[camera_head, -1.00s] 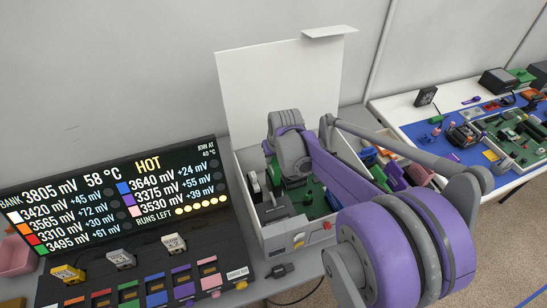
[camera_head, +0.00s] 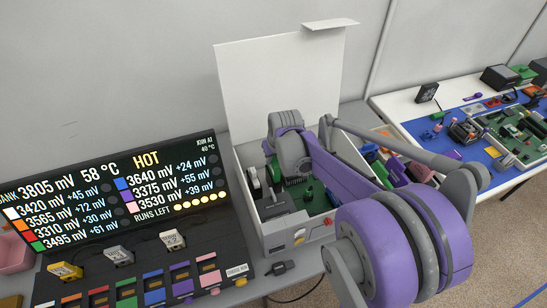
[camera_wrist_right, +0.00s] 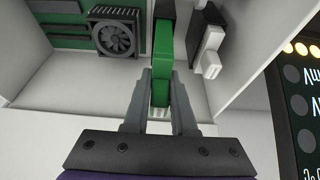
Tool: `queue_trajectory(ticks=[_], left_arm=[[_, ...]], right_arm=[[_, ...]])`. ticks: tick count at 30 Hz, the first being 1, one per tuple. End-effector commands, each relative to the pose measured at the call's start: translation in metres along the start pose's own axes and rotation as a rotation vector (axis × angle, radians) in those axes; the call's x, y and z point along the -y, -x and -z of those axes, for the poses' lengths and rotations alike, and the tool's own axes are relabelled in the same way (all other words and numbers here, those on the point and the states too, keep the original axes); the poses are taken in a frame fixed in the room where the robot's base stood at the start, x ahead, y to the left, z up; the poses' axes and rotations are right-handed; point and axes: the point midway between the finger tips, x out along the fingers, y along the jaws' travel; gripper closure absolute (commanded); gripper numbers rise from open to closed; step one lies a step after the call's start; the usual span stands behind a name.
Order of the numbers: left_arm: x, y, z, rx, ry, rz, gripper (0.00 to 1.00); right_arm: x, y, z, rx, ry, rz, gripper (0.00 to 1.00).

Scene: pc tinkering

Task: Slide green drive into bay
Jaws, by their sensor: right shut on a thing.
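The green drive (camera_wrist_right: 163,68) is a narrow green bar held between the two grey fingers of my right gripper (camera_wrist_right: 163,78) in the right wrist view. In the head view a bit of green (camera_head: 274,168) shows beside my right wrist, over the open case (camera_head: 291,240). My wrist hides most of the drive and its contact with the bay, so I cannot tell how deep it sits. My left gripper is not in view.
In the wrist view a black fan (camera_wrist_right: 115,38) sits left of the drive, and a white-and-dark part (camera_wrist_right: 209,58) stands close on its right. A display panel (camera_head: 120,195) is left of the case. A bin of coloured parts (camera_head: 388,170) lies right.

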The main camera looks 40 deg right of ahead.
Motion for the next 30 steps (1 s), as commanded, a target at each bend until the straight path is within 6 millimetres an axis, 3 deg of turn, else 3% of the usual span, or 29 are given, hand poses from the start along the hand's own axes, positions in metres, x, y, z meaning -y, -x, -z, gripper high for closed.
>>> queue_trajectory(ticks=[30], left_arm=[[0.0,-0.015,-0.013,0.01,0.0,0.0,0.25]], right_arm=[[0.0,-0.022,-0.008,0.0,0.0,0.0,1.0]])
